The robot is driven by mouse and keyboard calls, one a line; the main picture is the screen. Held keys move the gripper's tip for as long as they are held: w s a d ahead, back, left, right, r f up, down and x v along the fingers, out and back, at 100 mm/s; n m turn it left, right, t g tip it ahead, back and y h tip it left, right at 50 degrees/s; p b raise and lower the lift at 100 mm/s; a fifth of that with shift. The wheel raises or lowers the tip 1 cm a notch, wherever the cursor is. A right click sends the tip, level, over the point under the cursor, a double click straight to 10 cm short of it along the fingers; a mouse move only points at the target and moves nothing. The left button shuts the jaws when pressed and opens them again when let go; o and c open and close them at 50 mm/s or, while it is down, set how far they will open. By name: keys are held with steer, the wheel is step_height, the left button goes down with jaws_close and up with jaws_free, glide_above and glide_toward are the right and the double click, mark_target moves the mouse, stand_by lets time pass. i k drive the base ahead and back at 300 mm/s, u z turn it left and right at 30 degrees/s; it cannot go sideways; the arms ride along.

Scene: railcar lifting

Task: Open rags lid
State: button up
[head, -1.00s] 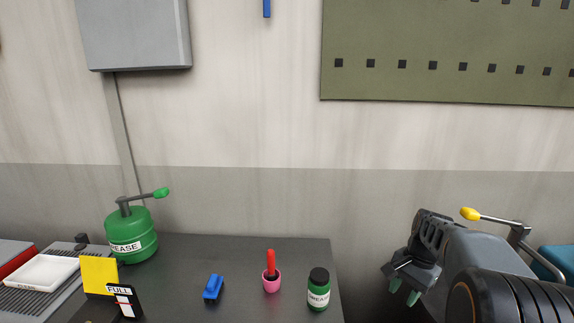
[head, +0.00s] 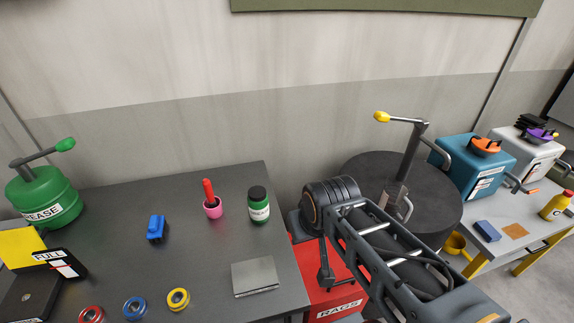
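The red rags bin (head: 335,308), with a white RAGS label low on its front, stands on the floor just right of the dark table. Its upper part is largely covered by my arm. A dark grey edge (head: 296,224) shows at its upper left; I cannot tell whether this is the lid or how the lid stands. My arm reaches in from the lower right, with its round dark joint above the bin. A dark narrow part (head: 325,272) hangs below that joint in front of the red face, seemingly my gripper. Its fingertips cannot be made out.
The dark table (head: 215,255) holds a green grease pump (head: 42,196), a green jar (head: 258,206), a pink cup (head: 213,208), a flat grey plate (head: 255,277) and coloured rings. A dark drum (head: 365,170) with a yellow-tipped pump stands behind my arm. A side table is at right.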

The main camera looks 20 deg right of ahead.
mark_target(307, 254)
steer(key=u, duration=0.05)
steer(key=k, duration=0.5)
steer(key=u, duration=1.55)
steer(key=k, duration=0.8)
steer(key=z, duration=0.9)
steer(key=i, duration=0.5)
steer(key=u, duration=0.05)
